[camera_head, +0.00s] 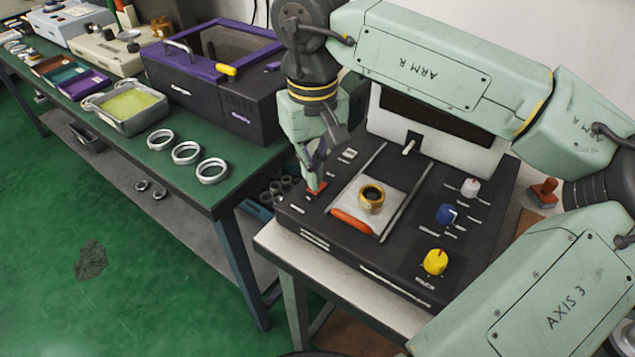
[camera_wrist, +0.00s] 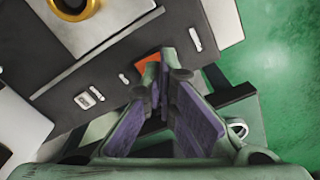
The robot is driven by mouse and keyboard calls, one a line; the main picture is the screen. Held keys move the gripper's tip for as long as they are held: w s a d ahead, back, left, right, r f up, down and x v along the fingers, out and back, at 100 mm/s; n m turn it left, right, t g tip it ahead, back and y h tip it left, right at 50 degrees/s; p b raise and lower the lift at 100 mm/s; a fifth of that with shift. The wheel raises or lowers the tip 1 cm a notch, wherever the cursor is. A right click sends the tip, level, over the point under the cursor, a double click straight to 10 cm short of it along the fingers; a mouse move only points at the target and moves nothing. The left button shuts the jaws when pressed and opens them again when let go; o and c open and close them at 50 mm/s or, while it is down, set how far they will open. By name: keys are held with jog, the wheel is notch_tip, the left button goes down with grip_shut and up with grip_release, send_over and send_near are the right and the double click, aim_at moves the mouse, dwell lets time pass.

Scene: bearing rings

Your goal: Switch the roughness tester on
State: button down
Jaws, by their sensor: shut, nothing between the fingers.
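The roughness tester (camera_head: 300,222) is a black console with a raised back panel, standing on a light-topped bench on the right. A small red switch (camera_head: 318,188) sits at its left edge. My gripper (camera_head: 315,176) is shut and empty, pointing down with its fingertips at the switch. In the wrist view, the fingertips (camera_wrist: 158,78) overlap part of the orange-red switch (camera_wrist: 146,62). I cannot tell whether they touch it or which way it is set. A brass ring (camera_head: 371,197) lies on the tester's pale plate, behind an orange-red handle (camera_head: 352,221).
The tester also carries a yellow knob (camera_head: 435,262), a blue knob (camera_head: 446,214) and a white knob (camera_head: 469,187). To the left, a green bench (camera_head: 185,183) holds steel rings (camera_head: 212,171), a tray (camera_head: 137,119) and a purple-trimmed machine (camera_head: 245,105). A red stamp-like object (camera_head: 543,192) stands right of the tester.

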jog(key=shift+f+b, duration=0.9)
jog(key=shift+f, duration=0.25)
dwell(0.9)
jog(key=shift+r, duration=0.1)
jog(key=shift+r+p, duration=2.55)
jog(key=shift+r, duration=0.95)
